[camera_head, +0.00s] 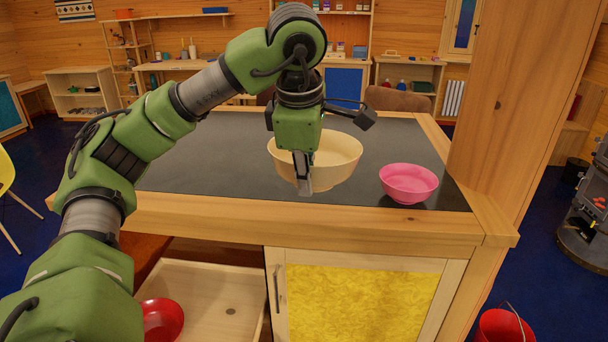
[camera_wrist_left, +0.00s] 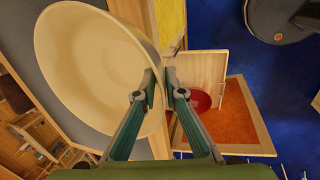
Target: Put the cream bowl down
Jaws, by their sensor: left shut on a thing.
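The large cream bowl (camera_head: 340,160) is upright over the dark top of the counter (camera_head: 215,160), near its front edge. It also fills the left part of the left wrist view (camera_wrist_left: 85,65). My left gripper (camera_head: 305,182) points down at the bowl's near left side. In the left wrist view its fingers (camera_wrist_left: 165,92) are shut on the bowl's rim, one on each side of the wall. I cannot tell whether the bowl's base touches the counter; its underside is hidden. My right gripper is not in view.
A pink bowl (camera_head: 408,182) stands on the counter to the right, a small gap from the cream bowl. A wooden post (camera_head: 525,90) rises at the right. The counter's left is clear.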

